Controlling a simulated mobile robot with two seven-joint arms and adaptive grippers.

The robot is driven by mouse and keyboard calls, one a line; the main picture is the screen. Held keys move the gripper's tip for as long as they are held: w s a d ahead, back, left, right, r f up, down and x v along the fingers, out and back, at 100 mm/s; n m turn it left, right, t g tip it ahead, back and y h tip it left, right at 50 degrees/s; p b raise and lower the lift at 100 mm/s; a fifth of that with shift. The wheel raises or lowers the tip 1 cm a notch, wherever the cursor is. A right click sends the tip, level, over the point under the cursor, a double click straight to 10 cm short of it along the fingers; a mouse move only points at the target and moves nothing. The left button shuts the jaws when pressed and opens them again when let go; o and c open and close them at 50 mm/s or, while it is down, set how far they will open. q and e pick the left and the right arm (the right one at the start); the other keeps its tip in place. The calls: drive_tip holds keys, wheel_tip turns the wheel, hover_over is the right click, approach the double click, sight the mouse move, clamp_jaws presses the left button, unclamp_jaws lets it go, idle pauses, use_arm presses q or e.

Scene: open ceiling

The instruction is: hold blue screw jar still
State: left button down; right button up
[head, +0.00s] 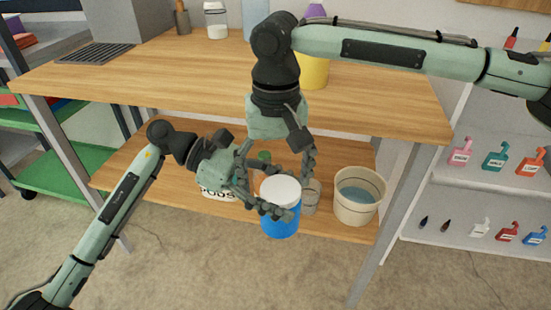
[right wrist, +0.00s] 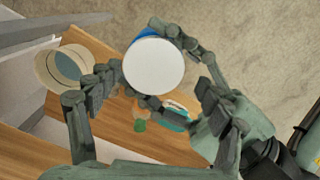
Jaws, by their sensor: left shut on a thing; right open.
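The blue screw jar (head: 280,222) with a white lid is upright in front of the lower shelf in the head view. Its white lid (right wrist: 155,66) faces the camera in the right wrist view, with a sliver of blue at its edge. My left gripper (head: 272,208) is shut on the jar, its fingers around the body just below the lid. My right gripper (head: 278,172) points down from above with its fingers open, near the lid. In the right wrist view its fingers (right wrist: 98,85) are spread, apart from the lid on the left side.
A wooden workbench (head: 400,107) has a lower shelf (head: 130,177) behind the jar. On that shelf stand a beige bucket (head: 359,209) and a clear cup (head: 310,203). A green cart (head: 50,180) stands left. The front floor is clear.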

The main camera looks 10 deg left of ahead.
drive_tip(key=shift+f, duration=0.4)
drive_tip(key=shift+c, duration=0.5)
drive_tip(key=shift+s+a, duration=0.1)
drive_tip(key=c, duration=1)
drive_tip(key=o, duration=1.2)
drive_tip(key=shift+c, duration=0.2)
wheel_tip(320, 180, up, 5)
drive_tip(key=shift+f, duration=0.1)
drive_tip(key=shift+c, duration=0.3)
drive_tip(key=r, duration=0.1)
drive_tip(key=d+r, duration=0.1)
drive_tip(key=r, duration=0.1)
drive_tip(key=shift+d, duration=0.15)
drive_tip(key=shift+f, duration=3.95)
